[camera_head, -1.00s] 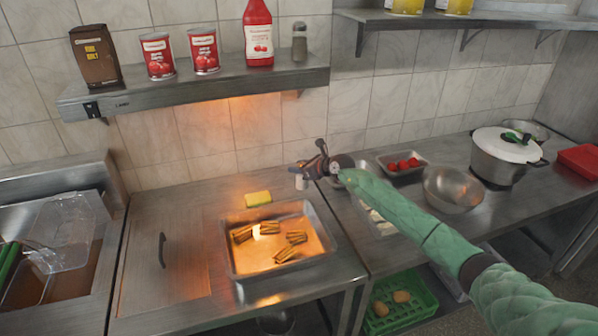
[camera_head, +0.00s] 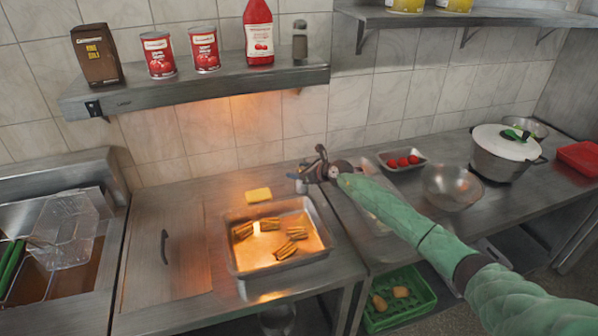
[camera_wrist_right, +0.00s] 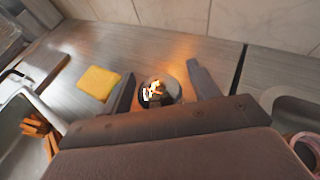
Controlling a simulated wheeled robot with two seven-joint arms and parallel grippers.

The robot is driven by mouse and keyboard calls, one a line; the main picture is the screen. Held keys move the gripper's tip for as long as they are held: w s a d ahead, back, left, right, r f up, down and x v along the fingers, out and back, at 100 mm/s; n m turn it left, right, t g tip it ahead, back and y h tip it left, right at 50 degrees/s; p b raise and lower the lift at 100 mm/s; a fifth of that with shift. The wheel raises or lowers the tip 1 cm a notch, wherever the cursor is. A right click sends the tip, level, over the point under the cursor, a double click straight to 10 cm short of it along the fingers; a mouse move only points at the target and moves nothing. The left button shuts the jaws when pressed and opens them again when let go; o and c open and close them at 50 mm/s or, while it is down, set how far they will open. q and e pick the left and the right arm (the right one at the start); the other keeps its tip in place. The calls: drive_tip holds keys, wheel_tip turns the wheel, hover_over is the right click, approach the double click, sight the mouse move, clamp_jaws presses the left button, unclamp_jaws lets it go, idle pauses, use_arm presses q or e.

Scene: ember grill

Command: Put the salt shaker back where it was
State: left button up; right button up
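The salt shaker (camera_head: 301,186) looks like a small pale-bodied container at the counter's back, close below my right gripper (camera_head: 312,172). In the right wrist view a round, shiny top (camera_wrist_right: 158,92), which seems to be the same shaker, lies between the two fingers of my right gripper (camera_wrist_right: 163,88). The fingers are spread, with a visible gap on the right side. Whether the shaker's base touches the counter is hard to tell. A similar dark-topped shaker (camera_head: 300,42) stands at the right end of the wall shelf (camera_head: 200,90). My left gripper is not in view.
A yellow sponge-like block (camera_head: 258,195) lies left of the gripper. A tray (camera_head: 232,262) with several browned pieces sits in front. A red bottle (camera_head: 259,35), two cans and a brown box stand on the shelf. A metal bowl (camera_head: 452,188) and pot (camera_head: 503,160) are right.

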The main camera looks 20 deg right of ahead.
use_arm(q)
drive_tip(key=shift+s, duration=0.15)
use_arm(e)
drive_tip(key=shift+r, duration=0.1)
drive_tip(key=shift+r, duration=0.15)
drive_tip(key=shift+s+d+r+b, duration=0.1)
drive_tip(key=shift+s+d+b, duration=0.3)
drive_tip(key=shift+s+d, duration=0.35)
drive_tip(key=shift+s+d+r, duration=0.25)
drive_tip(key=shift+s, duration=0.4)
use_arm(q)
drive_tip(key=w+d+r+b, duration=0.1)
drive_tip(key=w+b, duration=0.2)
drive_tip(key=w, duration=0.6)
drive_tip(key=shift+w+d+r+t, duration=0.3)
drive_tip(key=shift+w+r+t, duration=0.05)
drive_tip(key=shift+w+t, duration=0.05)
use_arm(e)
drive_tip(key=v, duration=0.8)
drive_tip(key=shift+s+r, duration=0.15)
drive_tip(key=shift+r, duration=0.1)
drive_tip(key=shift+d, duration=0.15)
